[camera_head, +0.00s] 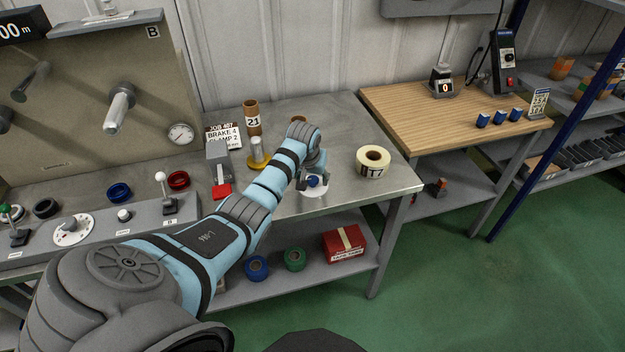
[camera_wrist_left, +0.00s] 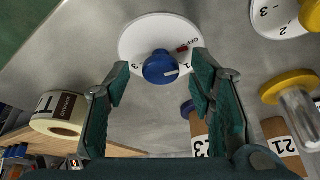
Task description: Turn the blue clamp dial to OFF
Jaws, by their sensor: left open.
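The blue clamp dial (camera_head: 313,181) sits on a white round plate near the front of the metal bench, partly covered by my left gripper. In the left wrist view the blue knob (camera_wrist_left: 160,68) stands on its white plate (camera_wrist_left: 136,40), marked OFF with a red mark, 1 and 3. The knob's white line points right, close to the 1, below OFF. My left gripper (camera_wrist_left: 161,78) is open, one finger on each side of the knob, with gaps showing. In the head view the left gripper (camera_head: 311,163) is over the dial. The right gripper is not seen.
A tape roll (camera_head: 373,161) stands right of the dial. A yellow-based metal spindle (camera_head: 258,150), brown cores (camera_head: 252,117) and a job card (camera_head: 223,136) stand behind. Another dial plate (camera_wrist_left: 282,18) with a yellow knob is close by. The bench's front right corner is clear.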

